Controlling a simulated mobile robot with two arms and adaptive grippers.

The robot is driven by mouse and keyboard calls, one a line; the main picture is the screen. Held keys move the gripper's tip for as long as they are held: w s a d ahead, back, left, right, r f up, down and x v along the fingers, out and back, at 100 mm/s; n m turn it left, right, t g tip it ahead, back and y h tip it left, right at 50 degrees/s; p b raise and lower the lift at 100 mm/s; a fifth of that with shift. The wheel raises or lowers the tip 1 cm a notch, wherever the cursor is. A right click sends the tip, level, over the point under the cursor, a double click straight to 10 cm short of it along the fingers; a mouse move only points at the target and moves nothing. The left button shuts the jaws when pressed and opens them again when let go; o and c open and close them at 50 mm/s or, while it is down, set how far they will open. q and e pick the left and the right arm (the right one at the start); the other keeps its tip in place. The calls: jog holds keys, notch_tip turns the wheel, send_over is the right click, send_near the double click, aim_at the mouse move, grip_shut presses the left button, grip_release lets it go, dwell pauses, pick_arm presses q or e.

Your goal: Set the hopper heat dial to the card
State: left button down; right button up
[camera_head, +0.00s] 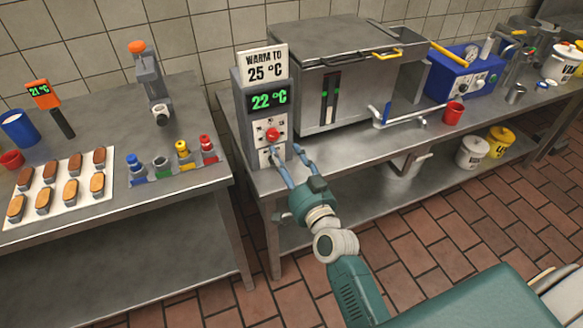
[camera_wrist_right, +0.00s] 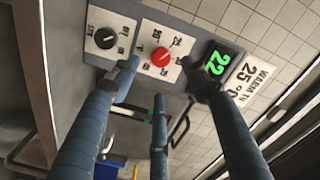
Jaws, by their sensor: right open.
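The hopper control box (camera_head: 240,107) stands at the left end of the right-hand bench. A card (camera_head: 265,66) on top reads "WARM TO 25 °C". The green display (camera_head: 269,99) below reads 22 °C. The red dial (camera_head: 272,134) sits under the display on a white scale plate; it also shows in the right wrist view (camera_wrist_right: 162,57). My right gripper (camera_head: 286,154) is open in front of the box's lower face. In the wrist view its fingers (camera_wrist_right: 160,78) spread around the red dial, with no clear contact visible. My left gripper is not in view.
A black knob (camera_wrist_right: 105,38) sits beside the red dial. A steel hopper (camera_head: 340,60) with a yellow handle stands right of the box, and a blue-handled lever (camera_head: 388,115) projects in front. A tray of pastries (camera_head: 60,187) lies on the left bench. A gap separates the benches.

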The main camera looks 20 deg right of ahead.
jog(key=s, duration=0.4)
jog(key=shift+s, duration=0.2)
jog(key=s+a+f+n+g, duration=0.1)
jog(key=s+f+n+g, duration=0.2)
jog(key=f, duration=0.9)
jog(key=s+a+f+g+y, duration=0.1)
jog(key=s+f+g, duration=0.35)
jog(key=f, duration=0.75)
jog(key=s+a+f+n+g, duration=0.15)
jog(key=s+f, duration=0.45)
jog(key=f, duration=0.6)
jog(key=s+d+f+n+g, duration=0.2)
jog(key=s+f, duration=0.5)
jog(key=s, duration=0.4)
jog(key=s+d+f+n+g+h, duration=0.1)
jog(key=s+d+f+g, duration=0.1)
jog(key=s+f, duration=0.5)
jog(key=s+d+f+n+g, duration=0.2)
jog(key=s+f, duration=0.5)
jog(key=s, duration=0.9)
jog(key=shift+s+d+n+g+h, duration=0.3)
jog(key=shift+d+g, duration=0.2)
jog(key=shift+g, duration=0.5)
jog(key=shift+w, duration=0.1)
